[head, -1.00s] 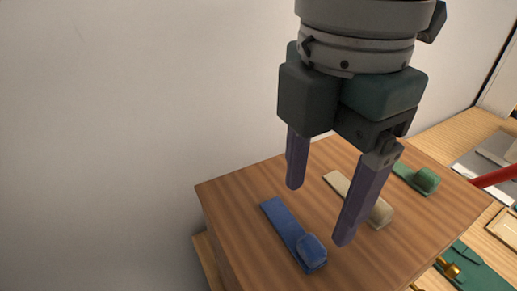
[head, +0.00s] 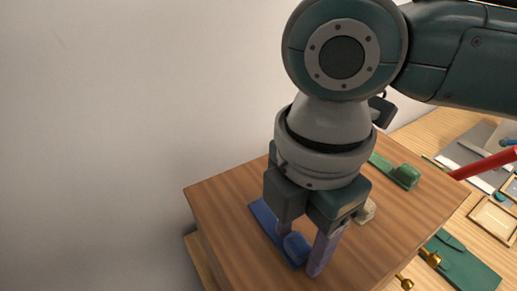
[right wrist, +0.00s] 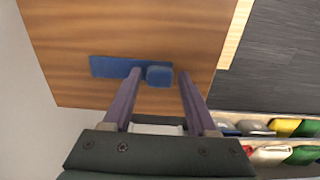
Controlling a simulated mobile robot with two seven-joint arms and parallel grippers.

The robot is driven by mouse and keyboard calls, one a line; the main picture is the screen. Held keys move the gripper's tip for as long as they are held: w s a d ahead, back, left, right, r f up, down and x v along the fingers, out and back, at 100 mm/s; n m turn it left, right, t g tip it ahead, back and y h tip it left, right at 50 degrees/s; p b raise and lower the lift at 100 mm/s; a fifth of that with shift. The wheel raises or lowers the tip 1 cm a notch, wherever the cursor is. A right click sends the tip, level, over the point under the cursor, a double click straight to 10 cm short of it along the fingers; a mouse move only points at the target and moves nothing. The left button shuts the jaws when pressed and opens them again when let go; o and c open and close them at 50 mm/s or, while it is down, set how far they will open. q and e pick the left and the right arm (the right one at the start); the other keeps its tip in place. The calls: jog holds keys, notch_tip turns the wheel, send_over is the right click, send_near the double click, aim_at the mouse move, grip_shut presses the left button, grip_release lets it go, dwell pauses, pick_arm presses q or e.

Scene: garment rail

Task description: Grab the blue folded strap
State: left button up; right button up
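The blue folded strap (head: 265,216) lies flat on the wooden top, with a thick rolled end nearest the front. It also shows in the right wrist view (right wrist: 108,66), its rolled end between my fingertips in the picture. My right gripper (head: 300,252) is open and pointing down over that rolled end, one finger on each side. In the right wrist view the open fingers (right wrist: 160,77) show a gap around the roll; I cannot tell whether they touch it. My gripper hides part of the strap in the head view. My left gripper is not in view.
A beige strap (head: 367,211), mostly hidden, and a green strap (head: 404,176) lie on the same wooden top (head: 222,205). A lower bench at right holds a teal case (head: 462,268), frames and a red bar (head: 486,164). A wall rises behind.

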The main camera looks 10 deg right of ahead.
grip_shut()
jog(key=shift+r, duration=0.15)
dwell(0.4)
